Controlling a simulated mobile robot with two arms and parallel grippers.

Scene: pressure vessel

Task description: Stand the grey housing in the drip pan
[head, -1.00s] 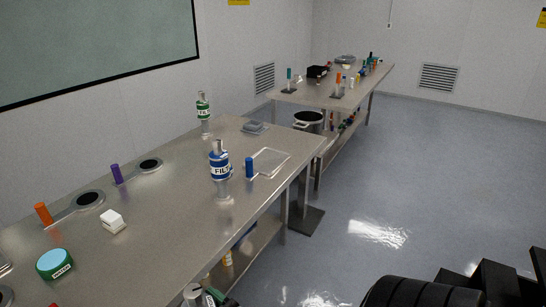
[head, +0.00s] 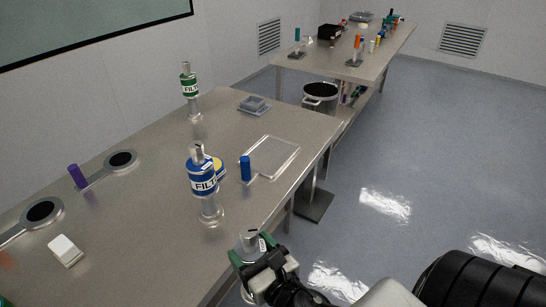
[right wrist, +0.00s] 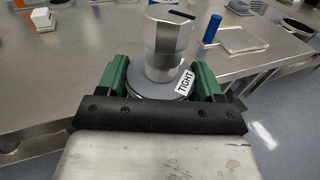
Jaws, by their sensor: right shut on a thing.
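The grey housing (head: 249,239) is a metallic cylinder with a white label, held by my right gripper (head: 252,250) at the near edge of the table. In the right wrist view the housing (right wrist: 166,45) looks upright between the green fingers of my right gripper (right wrist: 161,82), and its label reads TIGHT. The drip pan (head: 283,164) is a shallow, pale rectangular tray with a raised rim, lying empty on the table beyond the housing. It also shows in the right wrist view (right wrist: 243,42), right of the housing and apart from it. My left gripper is not in view.
A blue cylinder (head: 245,168) stands by the pan's left side. A blue FILT canister (head: 202,180) on a stand is further left, with a green one (head: 188,88) behind. A grey stacked item (head: 254,104) lies beyond the pan. A white block (head: 65,250) sits at left.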

